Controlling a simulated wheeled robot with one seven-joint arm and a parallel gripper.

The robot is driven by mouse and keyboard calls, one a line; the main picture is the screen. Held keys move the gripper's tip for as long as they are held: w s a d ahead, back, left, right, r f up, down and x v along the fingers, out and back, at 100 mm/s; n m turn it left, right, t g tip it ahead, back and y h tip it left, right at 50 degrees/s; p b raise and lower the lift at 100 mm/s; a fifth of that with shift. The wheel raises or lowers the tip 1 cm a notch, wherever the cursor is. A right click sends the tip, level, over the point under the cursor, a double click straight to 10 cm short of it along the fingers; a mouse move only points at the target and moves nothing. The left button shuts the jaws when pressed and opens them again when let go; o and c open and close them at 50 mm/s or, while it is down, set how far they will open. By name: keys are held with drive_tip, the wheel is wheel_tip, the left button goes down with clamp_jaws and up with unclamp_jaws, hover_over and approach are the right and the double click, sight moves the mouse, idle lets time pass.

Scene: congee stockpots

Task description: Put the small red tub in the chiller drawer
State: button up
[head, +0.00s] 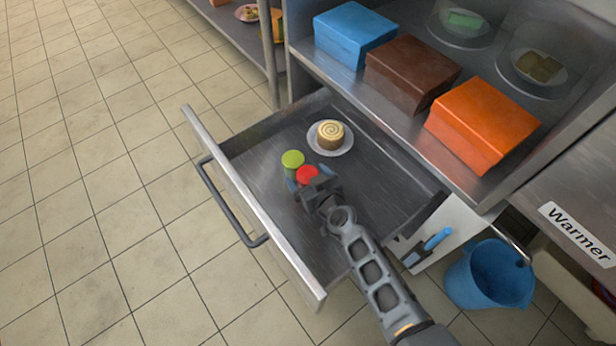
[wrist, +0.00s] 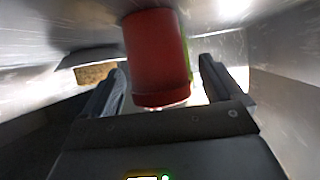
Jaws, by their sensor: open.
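The small red tub (head: 307,174) is inside the open drawer (head: 375,200), beside a green-lidded tub (head: 292,160). In the wrist view the red tub (wrist: 155,55) sits between my two fingers, with a gap on each side. Its end at the top of that picture meets the metal drawer surface. My gripper (head: 308,184) is open around it, low in the drawer. My gripper hides part of the red tub in the head view. A strip of the green tub (wrist: 187,55) shows behind the red one.
A swirl roll (head: 331,134) on a white plate is in the drawer, behind the tubs. Blue (head: 354,34), brown (head: 411,74) and orange (head: 482,122) boxes stand on the shelf above. A blue bucket (head: 487,275) is at the right. The drawer's right part is clear.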

drive_tip(key=p+v, duration=0.3)
drive_tip(key=v, duration=0.4)
drive_tip(key=shift+s, duration=0.15)
drive_tip(key=shift+r, duration=0.1)
